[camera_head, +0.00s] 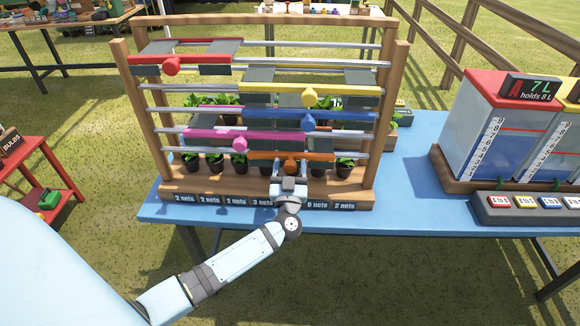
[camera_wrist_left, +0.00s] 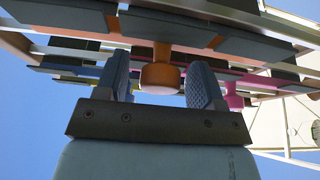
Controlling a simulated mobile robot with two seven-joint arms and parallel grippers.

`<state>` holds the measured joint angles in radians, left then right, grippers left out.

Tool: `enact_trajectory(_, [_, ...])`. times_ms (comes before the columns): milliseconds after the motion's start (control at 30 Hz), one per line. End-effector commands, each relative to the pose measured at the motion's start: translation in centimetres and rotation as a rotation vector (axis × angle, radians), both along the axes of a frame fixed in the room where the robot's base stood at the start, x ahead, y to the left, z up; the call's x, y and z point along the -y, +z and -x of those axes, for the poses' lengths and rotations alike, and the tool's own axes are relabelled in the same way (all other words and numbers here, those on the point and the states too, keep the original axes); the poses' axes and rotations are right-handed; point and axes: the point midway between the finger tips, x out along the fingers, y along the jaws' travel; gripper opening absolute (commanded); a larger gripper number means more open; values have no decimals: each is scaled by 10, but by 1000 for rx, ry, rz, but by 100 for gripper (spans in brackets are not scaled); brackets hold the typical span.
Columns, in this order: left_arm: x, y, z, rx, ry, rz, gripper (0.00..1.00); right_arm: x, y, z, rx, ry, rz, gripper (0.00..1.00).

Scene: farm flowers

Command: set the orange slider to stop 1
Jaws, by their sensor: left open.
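The orange slider (camera_head: 318,158) is the lowest coloured bar on the wooden rack, right of the middle, with a round orange knob on its front. My left gripper (camera_head: 290,178) is at the front of the rack at this knob. In the left wrist view the orange knob (camera_wrist_left: 160,76) lies between the two open fingers of my left gripper (camera_wrist_left: 161,84), with a visible gap on both sides. The gripper hides part of the slider's front in the head view. Stop numbers are not readable. My right gripper is not in view.
Red (camera_head: 171,65), yellow (camera_head: 309,97), blue (camera_head: 308,122) and pink (camera_head: 239,144) sliders sit above on their rails. Potted plants stand behind the lower bars. Labels (camera_head: 185,198) line the rack's base. Water tanks (camera_head: 497,125) and a button panel (camera_head: 525,208) stand to the right on the blue table (camera_head: 405,170).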

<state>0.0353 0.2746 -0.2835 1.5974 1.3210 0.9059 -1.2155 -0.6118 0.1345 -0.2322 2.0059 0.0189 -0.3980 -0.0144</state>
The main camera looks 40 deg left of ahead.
Motion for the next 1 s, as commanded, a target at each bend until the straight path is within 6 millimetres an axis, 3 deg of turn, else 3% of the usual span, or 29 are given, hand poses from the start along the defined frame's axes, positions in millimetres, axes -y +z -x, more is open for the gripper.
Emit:
enact_trajectory(100, [0, 0, 0, 0, 0, 0, 62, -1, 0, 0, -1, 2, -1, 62])
enact_trajectory(133, [0, 0, 0, 0, 0, 0, 58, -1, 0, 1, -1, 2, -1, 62])
enact_trajectory(400, [0, 0, 0, 0, 0, 0, 0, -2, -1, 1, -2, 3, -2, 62])
enact_trajectory(667, [-10, 1, 7, -4, 1, -1, 0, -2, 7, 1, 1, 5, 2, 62])
enact_trajectory(867, [-45, 4, 29, -8, 3, -2, 0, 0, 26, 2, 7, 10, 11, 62])
enact_trajectory(1000, [-82, 3, 52, -10, 3, -3, 0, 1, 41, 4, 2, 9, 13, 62])
